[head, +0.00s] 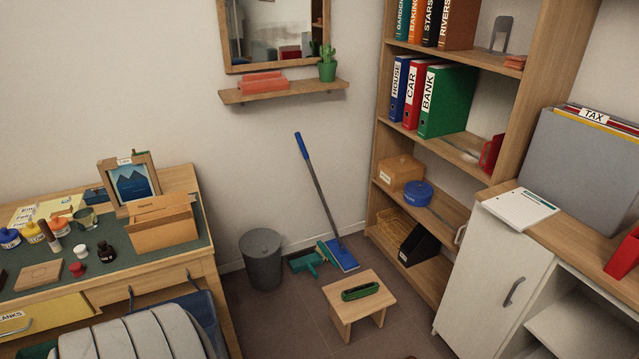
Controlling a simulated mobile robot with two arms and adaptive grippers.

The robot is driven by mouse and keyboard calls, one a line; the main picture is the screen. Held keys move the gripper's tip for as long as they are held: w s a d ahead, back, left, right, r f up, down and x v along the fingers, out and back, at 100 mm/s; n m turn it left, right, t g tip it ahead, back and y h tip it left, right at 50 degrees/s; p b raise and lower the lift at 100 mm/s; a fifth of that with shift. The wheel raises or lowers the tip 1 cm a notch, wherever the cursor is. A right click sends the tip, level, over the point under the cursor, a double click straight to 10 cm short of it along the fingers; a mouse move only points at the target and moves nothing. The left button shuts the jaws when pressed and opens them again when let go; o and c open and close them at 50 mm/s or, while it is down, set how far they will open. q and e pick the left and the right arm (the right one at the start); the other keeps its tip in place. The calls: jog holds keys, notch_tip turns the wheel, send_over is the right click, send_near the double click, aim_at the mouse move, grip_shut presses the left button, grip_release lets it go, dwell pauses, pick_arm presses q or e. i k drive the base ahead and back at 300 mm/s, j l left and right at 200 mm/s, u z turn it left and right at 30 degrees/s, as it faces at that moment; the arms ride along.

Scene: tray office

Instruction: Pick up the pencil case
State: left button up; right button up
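I cannot tell for sure which thing is the pencil case. A small, long green object (360,290) with a dark top lies on the low wooden stool (345,309) in the lower middle; it may be the case, but its details are too small to tell. A small blue item (95,195) at the back of the desk, beside the picture frame, is partly hidden and also unclear. Neither of my grippers is in view, and nothing touches the green object.
A cluttered desk (150,262) and chair stand left. A grey bin (262,262), a blue mop (342,255) and a teal dustpan (307,262) are behind the stool. A bookshelf (523,95) and white cabinet (497,284) stand right. Some floor is clear around the stool.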

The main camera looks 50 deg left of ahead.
aim_at(361, 292)
jog(key=u, duration=1.25)
jog(key=i+u, duration=0.4)
